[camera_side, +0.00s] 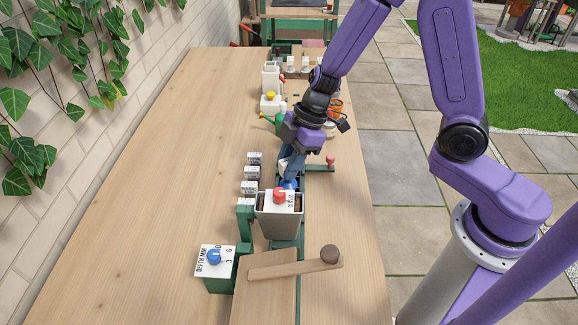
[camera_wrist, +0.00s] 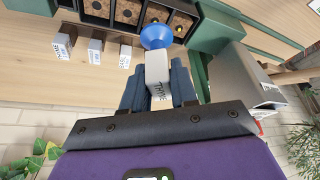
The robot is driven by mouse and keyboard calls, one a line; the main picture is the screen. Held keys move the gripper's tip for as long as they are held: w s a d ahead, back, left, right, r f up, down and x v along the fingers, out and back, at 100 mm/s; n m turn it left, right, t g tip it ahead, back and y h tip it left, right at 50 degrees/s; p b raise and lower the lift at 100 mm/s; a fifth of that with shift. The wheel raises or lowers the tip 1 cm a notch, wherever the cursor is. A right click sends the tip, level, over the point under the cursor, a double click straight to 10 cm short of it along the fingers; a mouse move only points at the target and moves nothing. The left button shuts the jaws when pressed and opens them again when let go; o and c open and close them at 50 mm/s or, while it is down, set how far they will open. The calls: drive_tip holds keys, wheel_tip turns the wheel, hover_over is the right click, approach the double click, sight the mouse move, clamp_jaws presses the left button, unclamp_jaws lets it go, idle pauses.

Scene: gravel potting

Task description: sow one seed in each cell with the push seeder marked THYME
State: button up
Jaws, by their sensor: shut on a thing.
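My gripper (camera_side: 291,168) points down over the middle of the bench. In the wrist view my gripper (camera_wrist: 157,84) is shut on a white push seeder (camera_wrist: 157,66) whose label appears to read THYME. The seeder's blue flared end (camera_wrist: 156,36) is over the near edge of a cell tray (camera_wrist: 140,30). Whether it touches the tray cannot be told. In the side view the blue end (camera_side: 289,184) shows just behind a red-knobbed box; the cells are mostly hidden there.
Several small white labelled blocks (camera_side: 250,172) stand in a row left of the tray. The grey box with the red knob (camera_side: 279,195) stands in front of it. Nearer are a DEPTH MM dial box (camera_side: 213,260) and a wooden lever (camera_side: 290,265). The bench's left side is clear.

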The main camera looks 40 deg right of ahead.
drive_tip(key=shift+w+d+f, duration=0.45)
drive_tip(key=shift+w+d, duration=0.25)
drive_tip(key=shift+w+d+f, duration=0.4)
drive_tip(key=shift+w+d, duration=0.25)
drive_tip(key=shift+d, duration=0.05)
drive_tip(key=shift+f, duration=0.65)
idle(1.1)
drive_tip(key=shift+r, duration=1.5)
drive_tip(key=shift+w+d+f, duration=0.45)
drive_tip(key=shift+w+d, duration=0.2)
drive_tip(key=shift+d, duration=0.05)
drive_tip(key=shift+w+d+f, duration=0.4)
drive_tip(key=shift+w+d, duration=0.25)
